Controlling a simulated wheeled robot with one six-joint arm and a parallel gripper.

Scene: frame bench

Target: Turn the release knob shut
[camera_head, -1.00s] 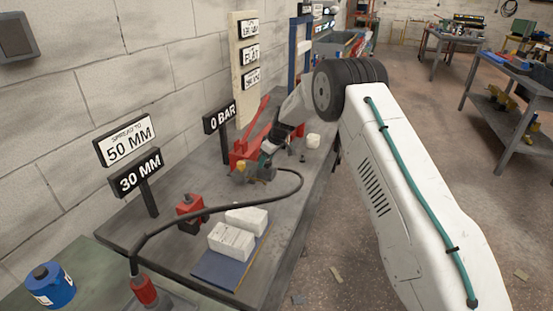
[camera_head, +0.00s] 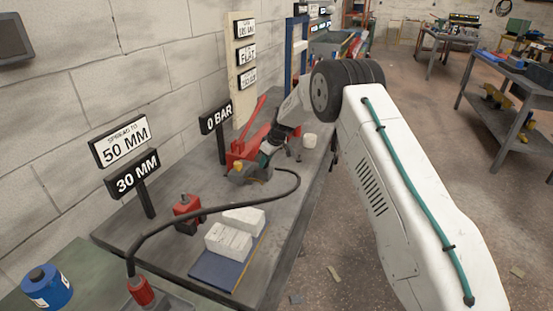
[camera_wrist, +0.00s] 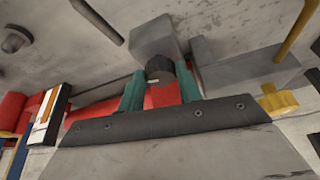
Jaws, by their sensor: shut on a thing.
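The release knob (camera_wrist: 158,68) is a dark, ribbed round knob beside a grey block on the pump, seen in the wrist view. My gripper (camera_wrist: 160,84) has its two teal fingers on either side of the knob, shut on it. In the head view my gripper (camera_head: 267,153) is at the near end of the red hand pump (camera_head: 242,148), and the knob is hidden there. The "0 BAR" sign (camera_head: 216,117) stands behind the pump.
A black hose (camera_head: 215,207) curves from the pump across the bench to a red coupling (camera_head: 141,290). White blocks (camera_head: 229,241) on a blue plate and a red tool (camera_head: 187,208) stand nearer.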

